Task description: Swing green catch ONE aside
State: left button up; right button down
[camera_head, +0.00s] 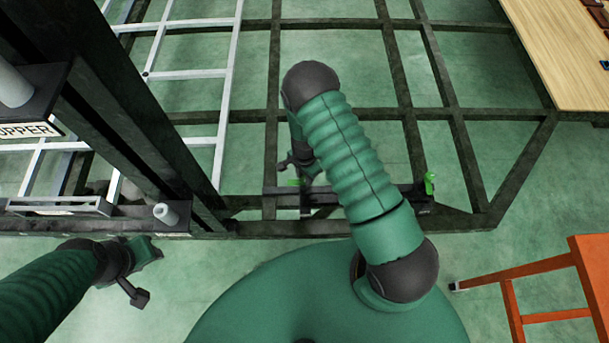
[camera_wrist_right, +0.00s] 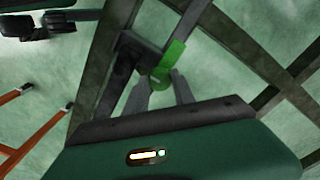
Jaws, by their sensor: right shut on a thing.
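A green catch (camera_wrist_right: 172,58) shows close up in the wrist view, at a dark bracket on the frame, tilted up to the right. My right gripper (camera_wrist_right: 161,84) is shut on its lower rounded end. A second green catch (camera_head: 430,183) stands upright at the bar's right end. No number is readable on either catch. My left gripper (camera_head: 150,251) is at the lower left, away from both; its fingers are unclear.
The dark chassis frame (camera_head: 350,115) fills the middle, with open gaps to the floor. A dark post with an UPPER label (camera_head: 30,130) and a silver ladder-like frame (camera_head: 190,74) stand left. An orange stand (camera_head: 590,262) is lower right; a wooden board (camera_head: 560,45) is upper right.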

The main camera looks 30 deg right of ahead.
aim_at(304, 177)
jog(key=shift+w, duration=0.15)
jog(key=c, duration=1.1)
grip_release()
jog(key=shift+o, duration=0.2)
jog(key=shift+r, duration=0.1)
notch_tip(304, 177, up, 17)
jog(key=p, duration=0.3)
jog(key=shift+f, duration=0.2)
